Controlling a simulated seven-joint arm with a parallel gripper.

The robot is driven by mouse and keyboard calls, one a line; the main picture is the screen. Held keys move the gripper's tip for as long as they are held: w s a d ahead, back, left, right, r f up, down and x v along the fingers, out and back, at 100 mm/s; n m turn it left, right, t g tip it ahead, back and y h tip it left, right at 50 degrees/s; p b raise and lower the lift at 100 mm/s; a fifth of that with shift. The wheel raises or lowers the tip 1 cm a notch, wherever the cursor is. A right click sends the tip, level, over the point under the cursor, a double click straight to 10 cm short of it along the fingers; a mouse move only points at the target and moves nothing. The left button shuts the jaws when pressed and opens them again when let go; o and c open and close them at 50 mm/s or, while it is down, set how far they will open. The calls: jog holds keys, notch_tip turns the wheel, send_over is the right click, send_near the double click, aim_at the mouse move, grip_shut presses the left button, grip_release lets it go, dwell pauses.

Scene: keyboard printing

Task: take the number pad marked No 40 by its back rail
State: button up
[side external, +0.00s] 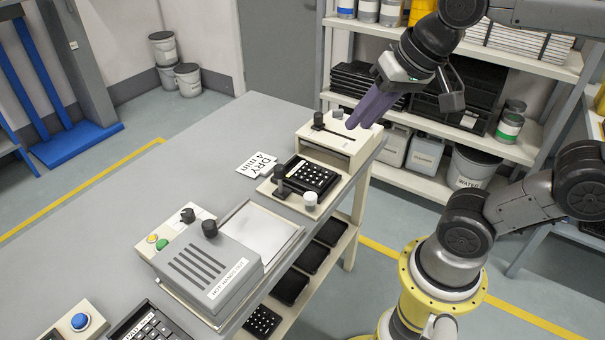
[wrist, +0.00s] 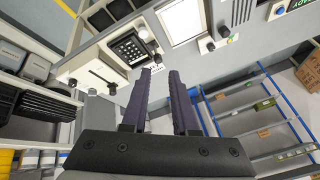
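A black number pad (side external: 313,174) with pale keys sits in a cream fixture (side external: 274,190) near the table's right edge, between dark and white knobs. It also shows in the wrist view (wrist: 129,48). I cannot read a No 40 mark on it, and its back rail cannot be made out. Another dark keypad (side external: 150,326) with a white label lies at the bottom left of the side view, cut off by the frame. My gripper (side external: 357,122) is above the cream slotted box, apart from the pad. In the wrist view its purple fingers (wrist: 165,71) are apart with nothing between them.
A cream slotted box (side external: 330,148) with a dark knob stands beyond the pad. A grey lidded press (side external: 208,270) and flat tray (side external: 262,232) stand nearer. A "DRY 4 min" card (side external: 256,164) lies beside the fixture. Several dark pads (side external: 289,286) lie on the shelf below.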

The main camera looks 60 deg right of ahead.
jog(key=w+d+r+m, duration=0.1)
jog(key=w+r+m, duration=0.15)
jog(key=w, duration=0.35)
jog(key=m+g, duration=0.6)
jog(key=m, duration=0.3)
send_over(287, 163)
notch_tip(287, 163, down, 25)
jog(key=shift+f, duration=3.2)
jog(key=shift+c, duration=0.3)
grip_shut()
